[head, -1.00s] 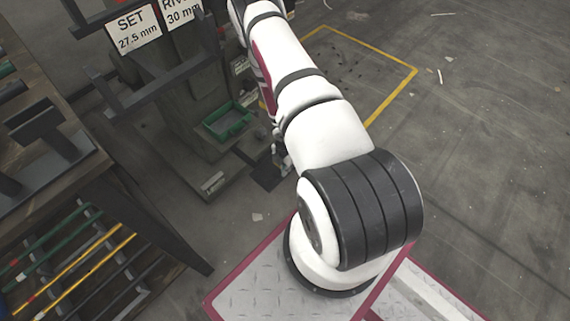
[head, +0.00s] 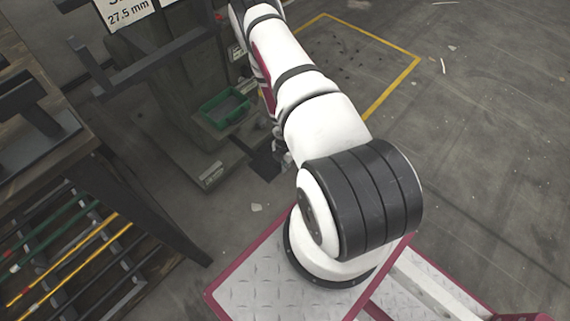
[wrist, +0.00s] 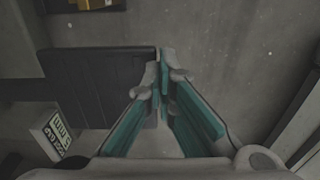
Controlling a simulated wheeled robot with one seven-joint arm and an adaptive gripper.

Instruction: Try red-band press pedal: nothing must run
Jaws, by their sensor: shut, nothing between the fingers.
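A press stand (head: 150,150) stands at the upper left of the head view, with its upper part cut off by the frame. A flat dark pedal plate (head: 265,163) lies low at its foot. The pedal also shows as a dark plate in the wrist view (wrist: 100,75). My gripper (wrist: 162,58) is shut and empty, its fingertips over the pedal's right edge in the picture. I cannot tell whether they touch it. In the head view my arm mostly hides the gripper. No red band is clearly visible on the press.
A green tray (head: 224,109) sits on the press. A white sign (head: 126,10) reads 27.5 mm. A workbench with coloured rods (head: 75,255) stands at left. Open floor (head: 480,150) lies at right.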

